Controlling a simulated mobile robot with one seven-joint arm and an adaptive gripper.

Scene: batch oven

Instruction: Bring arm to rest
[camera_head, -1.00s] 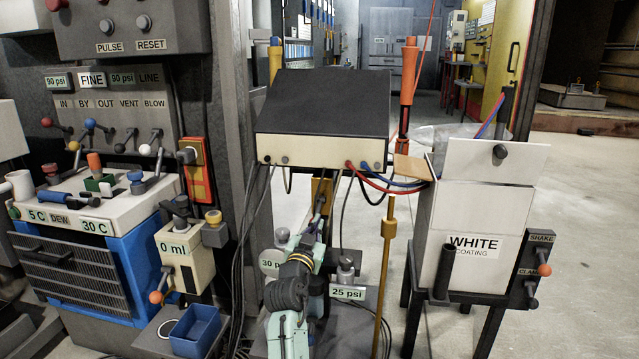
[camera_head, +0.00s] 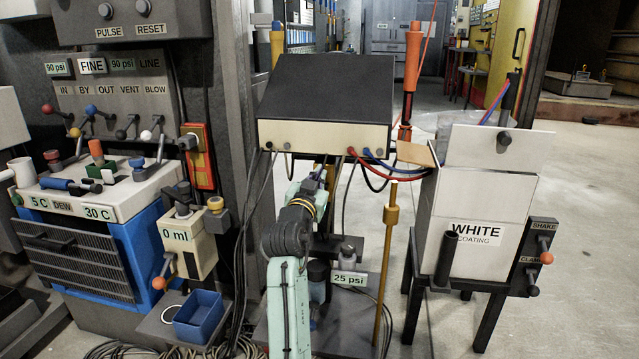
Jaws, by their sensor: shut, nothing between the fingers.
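My arm, mint green with dark joints (camera_head: 290,235), rises from the bottom centre and reaches away from the camera. My gripper (camera_head: 322,172) is small and partly hidden at the far end of the arm, just under the front of the dark-topped box (camera_head: 325,135). It is shut and holds nothing. I cannot tell from this view whether it touches the cables hanging there.
Red and blue cables run from the box to the white coating unit (camera_head: 480,205) on the right. The 25 psi stand (camera_head: 350,280) and a brass post (camera_head: 389,240) are close right of my arm. The 0 ml dispenser (camera_head: 185,240) and blue bin (camera_head: 199,318) stand left. Floor shows far right.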

